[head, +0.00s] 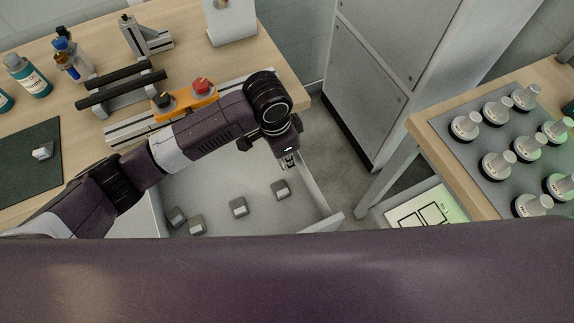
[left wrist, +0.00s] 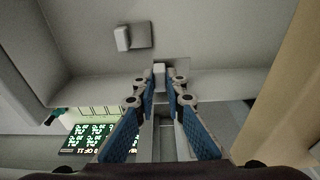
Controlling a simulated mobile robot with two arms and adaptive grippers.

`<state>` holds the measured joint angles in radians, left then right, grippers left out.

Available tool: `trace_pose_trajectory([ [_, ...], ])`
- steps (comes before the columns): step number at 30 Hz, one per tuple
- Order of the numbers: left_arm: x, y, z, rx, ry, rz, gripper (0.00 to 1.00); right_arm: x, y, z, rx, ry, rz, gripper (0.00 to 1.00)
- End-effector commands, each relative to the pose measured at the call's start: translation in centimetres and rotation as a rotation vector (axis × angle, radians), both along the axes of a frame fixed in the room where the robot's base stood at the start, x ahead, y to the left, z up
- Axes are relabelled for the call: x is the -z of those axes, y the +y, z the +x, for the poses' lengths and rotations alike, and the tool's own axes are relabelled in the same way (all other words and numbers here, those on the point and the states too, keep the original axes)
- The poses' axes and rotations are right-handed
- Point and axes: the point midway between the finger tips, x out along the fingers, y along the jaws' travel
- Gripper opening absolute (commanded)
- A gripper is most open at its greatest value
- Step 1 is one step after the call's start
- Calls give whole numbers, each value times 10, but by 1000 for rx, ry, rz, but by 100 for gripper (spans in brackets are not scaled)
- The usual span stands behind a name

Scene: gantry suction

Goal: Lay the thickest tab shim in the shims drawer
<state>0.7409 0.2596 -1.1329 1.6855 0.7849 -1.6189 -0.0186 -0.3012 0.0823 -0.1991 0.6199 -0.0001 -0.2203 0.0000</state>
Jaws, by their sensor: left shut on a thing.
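The open pale drawer (head: 215,182) lies below my left arm in the head view. Several grey tab shims lie spread on its floor, among them one at the right (head: 280,189), one in the middle (head: 238,207) and two at the left. My left gripper (head: 290,163) points down over the drawer's far right part. In the left wrist view its blue-padded fingers (left wrist: 160,88) are shut on a small tab shim (left wrist: 159,74), mostly hidden by the fingers. Another shim (left wrist: 137,38) lies beyond. I cannot compare thicknesses. My right gripper is not in view.
Another small shim-like piece (head: 42,152) sits on a dark mat (head: 22,170) on the wooden bench. A red button on an orange box (head: 190,101), black bars and bottles stand behind my arm. A grey cabinet (head: 385,60) and a table of metal knobs (head: 463,150) are at the right.

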Motion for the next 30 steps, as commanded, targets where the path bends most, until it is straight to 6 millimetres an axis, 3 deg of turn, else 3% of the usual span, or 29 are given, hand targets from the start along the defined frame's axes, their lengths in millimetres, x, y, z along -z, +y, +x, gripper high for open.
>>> trace_pose_trajectory([
  [12, 48, 0, 0, 0, 0, 1, 0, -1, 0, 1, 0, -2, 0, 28],
  [24, 53, 0, 0, 0, 0, 0, 0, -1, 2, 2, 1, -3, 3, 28],
  [25, 52, 0, 0, 1, 0, 0, 14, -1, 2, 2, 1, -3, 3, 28],
  [30, 52, 0, 0, 0, 0, -1, 28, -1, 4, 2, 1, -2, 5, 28],
])
